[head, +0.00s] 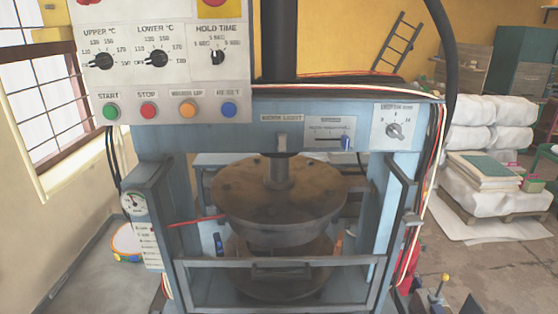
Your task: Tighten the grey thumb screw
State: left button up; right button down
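No part is plainly a grey thumb screw. A grey knob (395,130) sits on a white dial plate at the upper right of the blue press frame. A small grey fitting (281,142) sits at the middle of the crossbeam, under a label. I cannot tell whether either is the thumb screw. The press (220,139) stands straight ahead. Its round brown upper platen (250,190) hangs from a central rod above a lower platen (280,290), which is partly hidden by the front guard bar. Neither of my grippers is in view.
A white control panel (185,85) with dials and coloured buttons covers the upper left. A blue slider (346,143) is beside the grey knob. A grey guard bar (340,262) crosses the front. A pallet with wrapped goods (490,190) stands at right, with open floor before it.

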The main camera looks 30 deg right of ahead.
aim_at(409, 219)
jog(key=z, duration=1.85)
